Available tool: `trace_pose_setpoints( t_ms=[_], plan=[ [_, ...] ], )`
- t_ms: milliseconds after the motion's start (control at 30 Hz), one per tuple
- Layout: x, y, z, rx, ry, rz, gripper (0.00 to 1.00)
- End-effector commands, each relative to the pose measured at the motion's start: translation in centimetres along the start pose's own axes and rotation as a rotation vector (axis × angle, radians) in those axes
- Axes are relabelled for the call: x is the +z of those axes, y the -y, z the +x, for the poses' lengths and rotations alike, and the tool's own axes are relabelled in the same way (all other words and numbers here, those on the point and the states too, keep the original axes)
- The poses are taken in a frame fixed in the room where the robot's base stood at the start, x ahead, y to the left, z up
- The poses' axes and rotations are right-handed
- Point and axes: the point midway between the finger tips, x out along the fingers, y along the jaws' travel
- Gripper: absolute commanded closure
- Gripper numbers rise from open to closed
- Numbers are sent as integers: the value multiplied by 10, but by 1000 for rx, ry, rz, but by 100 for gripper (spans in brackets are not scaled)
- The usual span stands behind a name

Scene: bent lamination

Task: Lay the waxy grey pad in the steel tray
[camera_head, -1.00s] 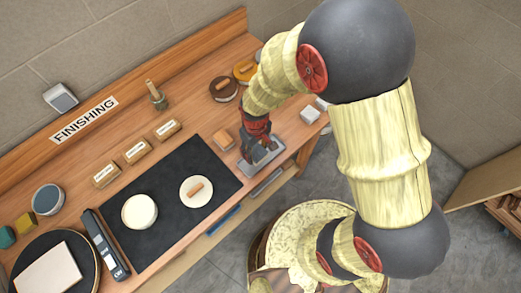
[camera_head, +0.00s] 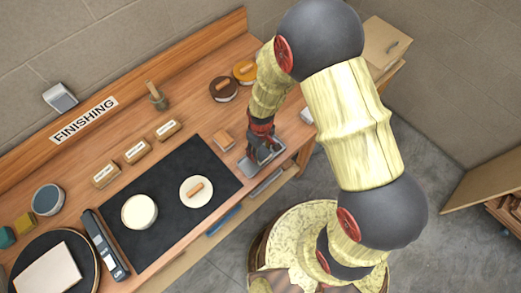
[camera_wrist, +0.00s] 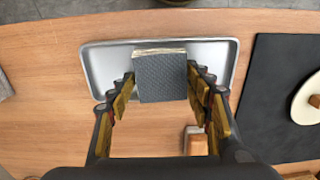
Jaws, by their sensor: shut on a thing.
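The grey pad (camera_wrist: 160,77) is a small block with a textured grey face and a pale edge, between the fingers in the wrist view. My gripper (camera_wrist: 158,85) is shut on it. The steel tray (camera_wrist: 107,62) is a shallow rectangular tray beneath and behind the pad in the wrist view. In the head view, my gripper (camera_head: 258,150) is over the steel tray (camera_head: 272,158) near the bench's front edge. The pad is hidden by my gripper there. Whether the pad touches the tray floor cannot be told.
A black mat (camera_head: 215,165) with a round cream disc (camera_head: 208,195) lies left of the tray. An orange-brown block (camera_head: 223,140) sits just behind the tray, also in the wrist view (camera_wrist: 195,145). A grey-white block (camera_head: 307,115) is at the right.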

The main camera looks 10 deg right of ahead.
Motion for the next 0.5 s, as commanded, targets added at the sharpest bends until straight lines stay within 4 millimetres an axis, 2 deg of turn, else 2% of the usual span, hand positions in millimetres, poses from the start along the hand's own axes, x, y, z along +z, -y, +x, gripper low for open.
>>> trace_pose_setpoints(
  t_ms=[67, 100, 367, 500],
  plan=[
    [0, 0, 4, 0, 0, 0, 73],
    [0, 0, 3, 0, 1, 0, 47],
    [0, 0, 2, 0, 1, 0, 32],
    [0, 0, 2, 0, 1, 0, 31]
  ],
)
